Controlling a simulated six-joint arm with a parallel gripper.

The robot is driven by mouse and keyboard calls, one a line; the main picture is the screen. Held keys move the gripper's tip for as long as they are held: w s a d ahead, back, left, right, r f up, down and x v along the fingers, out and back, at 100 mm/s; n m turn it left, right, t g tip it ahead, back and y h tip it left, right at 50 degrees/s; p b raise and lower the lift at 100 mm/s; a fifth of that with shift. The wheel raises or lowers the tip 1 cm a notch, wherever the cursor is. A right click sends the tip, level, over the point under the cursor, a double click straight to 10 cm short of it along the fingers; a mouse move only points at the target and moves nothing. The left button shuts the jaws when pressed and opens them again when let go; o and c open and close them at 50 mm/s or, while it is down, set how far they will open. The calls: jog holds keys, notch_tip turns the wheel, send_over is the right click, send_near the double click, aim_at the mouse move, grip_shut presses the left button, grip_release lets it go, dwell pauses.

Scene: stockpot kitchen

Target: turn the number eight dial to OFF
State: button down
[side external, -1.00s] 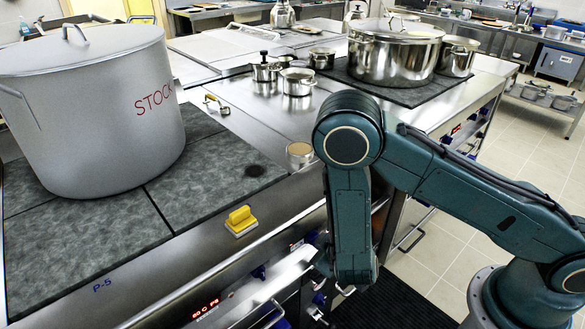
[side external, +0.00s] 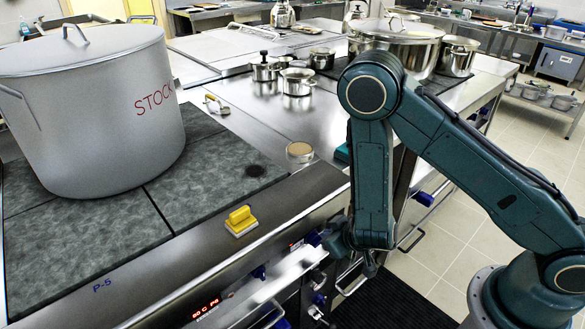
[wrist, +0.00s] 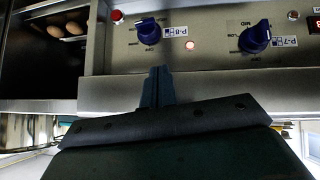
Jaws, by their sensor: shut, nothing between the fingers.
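The number eight dial (wrist: 148,31) is a dark blue knob on the steel front panel in the wrist view, beside a label reading P-8. Its exact setting is too small to read. In the side view my gripper (side external: 334,243) is at the stove's front, partly hidden by my arm; I cannot make out the number eight dial there.
A second blue dial (wrist: 257,37), labelled P-7, sits to the right in the wrist view. An open compartment (wrist: 45,45) with brown round items is at left. A front rail (side external: 270,288), a stockpot (side external: 90,120) and a yellow sponge-like block (side external: 241,221) show in the side view.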

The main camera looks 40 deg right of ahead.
aim_at(310, 243)
jog(key=shift+w+d+f, duration=0.25)
jog(key=shift+w+f, duration=0.65)
jog(key=shift+f, duration=0.65)
jog(key=shift+w+d+f, duration=0.2)
jog(key=shift+w+f, duration=0.65)
jog(key=shift+f, duration=0.65)
jog(key=shift+w+d+f, duration=0.25)
jog(key=shift+w+f, duration=0.65)
jog(key=shift+f, duration=0.65)
jog(key=shift+a+f+n+h, duration=0.3)
jog(key=shift+a+n+h, duration=0.1)
jog(key=shift+h, duration=0.4)
jog(key=shift+a+f+n+t+h, duration=0.15)
jog(key=shift+f+n+t+h, duration=0.15)
jog(key=shift+f+n+h, duration=0.7)
jog(key=shift+a+f+n+t+h, duration=0.1)
jog(key=shift+f+n+t+h, duration=0.35)
jog(key=shift+f+h, duration=0.95)
jog(key=shift+r, duration=0.1)
